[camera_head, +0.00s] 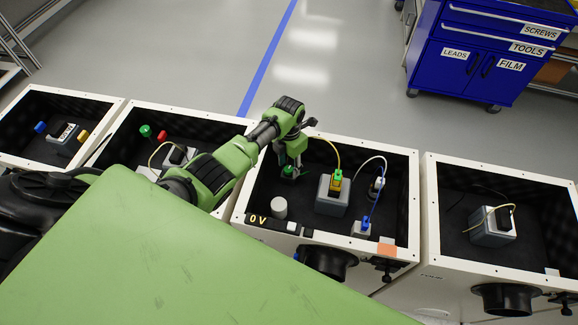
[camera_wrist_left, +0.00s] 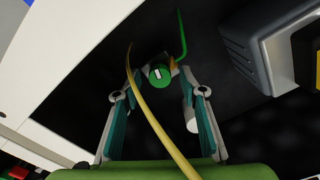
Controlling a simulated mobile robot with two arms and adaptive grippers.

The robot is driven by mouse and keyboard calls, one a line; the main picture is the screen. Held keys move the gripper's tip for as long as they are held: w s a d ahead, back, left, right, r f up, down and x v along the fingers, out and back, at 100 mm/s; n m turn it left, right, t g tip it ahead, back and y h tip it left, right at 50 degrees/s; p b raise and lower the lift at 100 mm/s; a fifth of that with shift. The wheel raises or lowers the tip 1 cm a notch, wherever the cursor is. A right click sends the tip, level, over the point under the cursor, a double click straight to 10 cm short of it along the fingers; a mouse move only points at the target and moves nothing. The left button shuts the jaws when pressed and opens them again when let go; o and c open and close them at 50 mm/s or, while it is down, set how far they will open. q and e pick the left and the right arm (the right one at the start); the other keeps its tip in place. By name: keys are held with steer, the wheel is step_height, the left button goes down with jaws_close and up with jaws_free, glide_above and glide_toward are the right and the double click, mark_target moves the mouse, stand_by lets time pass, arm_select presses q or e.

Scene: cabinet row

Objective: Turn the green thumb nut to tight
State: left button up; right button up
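The green thumb nut (camera_wrist_left: 157,83) shows in the left wrist view as a round green knob with a short white mark on its face. In the head view the green nut (camera_head: 288,172) is at the left side of the open box, largely covered by my gripper. My left gripper (camera_head: 291,163) reaches down into this box. In the wrist view its two fingers (camera_wrist_left: 159,92) are apart, with the nut between and just beyond their tips; I cannot tell whether they touch it. A yellow cable (camera_wrist_left: 147,108) passes between the fingers, nearer the camera. My right gripper is not in view.
The box also holds a grey block (camera_head: 331,199) with a green-yellow plug, a white cylinder (camera_head: 279,207) and a blue-cabled plug (camera_head: 361,228). White box walls (camera_head: 398,152) surround it. Other open boxes stand on both sides; a blue cabinet (camera_head: 485,60) stands behind.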

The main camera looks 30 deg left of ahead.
arm_select(q)
steer(key=shift+f, duration=0.35)
steer(key=shift+c, duration=0.3)
